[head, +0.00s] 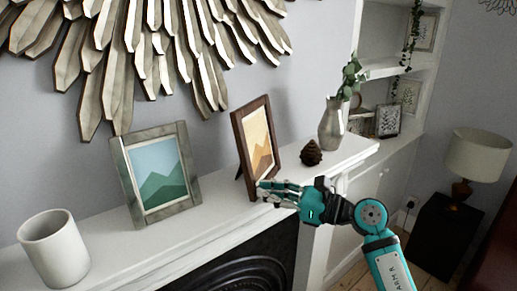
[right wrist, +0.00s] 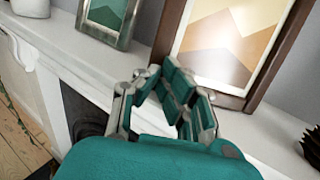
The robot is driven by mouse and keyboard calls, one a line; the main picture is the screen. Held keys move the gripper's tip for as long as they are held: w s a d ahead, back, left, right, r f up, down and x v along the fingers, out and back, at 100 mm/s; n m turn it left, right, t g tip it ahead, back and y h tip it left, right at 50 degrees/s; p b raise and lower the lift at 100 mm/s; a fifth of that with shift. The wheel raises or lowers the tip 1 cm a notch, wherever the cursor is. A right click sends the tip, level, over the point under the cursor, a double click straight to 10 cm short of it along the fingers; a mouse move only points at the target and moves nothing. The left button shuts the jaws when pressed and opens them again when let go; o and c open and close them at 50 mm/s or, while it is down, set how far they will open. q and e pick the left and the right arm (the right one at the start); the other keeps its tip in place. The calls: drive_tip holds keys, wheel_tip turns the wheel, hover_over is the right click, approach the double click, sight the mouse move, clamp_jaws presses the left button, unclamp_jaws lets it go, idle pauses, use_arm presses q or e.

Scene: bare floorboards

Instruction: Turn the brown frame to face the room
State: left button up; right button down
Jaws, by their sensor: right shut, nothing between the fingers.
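The brown frame (head: 240,145) stands upright on the white mantel shelf (head: 222,210), leaning back a little on a strut. Its orange and cream mountain picture is turned toward the right in the head view. In the right wrist view, the brown frame (right wrist: 163,32) rises just beyond my fingers. My right gripper (head: 264,189) is shut and empty at the frame's lower front edge. In the right wrist view, its fingertips (right wrist: 170,78) are close together by the frame's lower left corner. I cannot tell whether they touch it. My left gripper is not in view.
A grey frame (head: 120,165) with a green mountain picture and a white cup (head: 55,250) stand to the left. A pinecone (head: 311,153) and a vase with leaves (head: 331,125) stand to the right. The wall is close behind.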

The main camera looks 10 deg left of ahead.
sight(241, 195)
drive_tip(key=shift+b+x, duration=0.9)
drive_tip(key=shift+x, duration=2.65)
drive_tip(key=shift+f, duration=0.1)
drive_tip(key=b+v, duration=0.2)
drive_tip(key=v, duration=1.1)
